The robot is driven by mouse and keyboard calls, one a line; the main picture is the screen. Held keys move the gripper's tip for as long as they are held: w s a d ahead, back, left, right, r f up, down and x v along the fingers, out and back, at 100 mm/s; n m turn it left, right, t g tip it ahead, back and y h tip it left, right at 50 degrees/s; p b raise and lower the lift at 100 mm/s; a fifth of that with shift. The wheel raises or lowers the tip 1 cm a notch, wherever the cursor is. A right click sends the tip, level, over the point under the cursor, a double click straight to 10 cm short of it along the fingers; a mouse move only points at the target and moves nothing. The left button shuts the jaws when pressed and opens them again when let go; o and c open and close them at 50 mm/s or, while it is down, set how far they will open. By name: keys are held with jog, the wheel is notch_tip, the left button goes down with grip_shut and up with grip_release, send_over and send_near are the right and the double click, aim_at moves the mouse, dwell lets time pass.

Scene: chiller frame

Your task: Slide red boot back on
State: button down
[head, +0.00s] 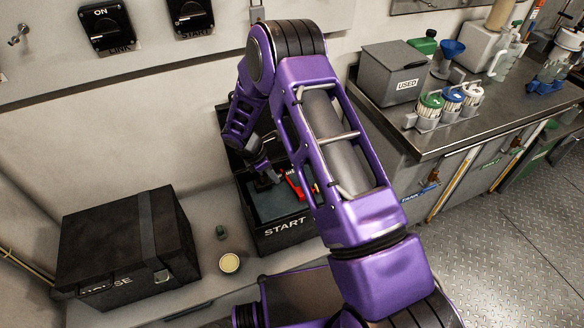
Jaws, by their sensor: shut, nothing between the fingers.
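A small red part (293,187), likely the red boot, shows inside the dark open box labelled START (284,228). It lies right beside the end of my arm, and its exact shape and seating are hard to see. My gripper (268,184) reaches down into that box, just left of the red part. Its fingers are small and dark in this view. They look shut with nothing held. I cannot tell whether they touch the red part. My purple arm hides the right side of the box.
A black case (125,250) stands at the left. A small green item (220,232) and a pale round lid (229,263) lie between it and the START box. A steel bench (450,125) at the right holds a USED bin (395,75) and several capped bottles.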

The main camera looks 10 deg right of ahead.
send_near(300, 191)
jog(key=f, duration=0.1)
jog(key=a+f, duration=0.1)
jog(key=f, duration=0.1)
jog(key=a+f, duration=0.1)
jog(key=f, duration=0.1)
jog(key=shift+s, duration=0.25)
jog(key=d, duration=0.3)
jog(key=shift+w+f, duration=0.3)
jog(key=shift+w, duration=0.1)
jog(key=shift+w+d, duration=0.1)
jog(key=shift+d, duration=0.5)
jog(key=d+b, duration=0.1)
jog(key=d, duration=0.2)
jog(key=w+d+b, duration=0.1)
jog(key=d, duration=0.2)
jog(key=shift+w+d+f, duration=0.1)
jog(key=shift+w+d, duration=0.05)
jog(key=shift+d, duration=0.4)
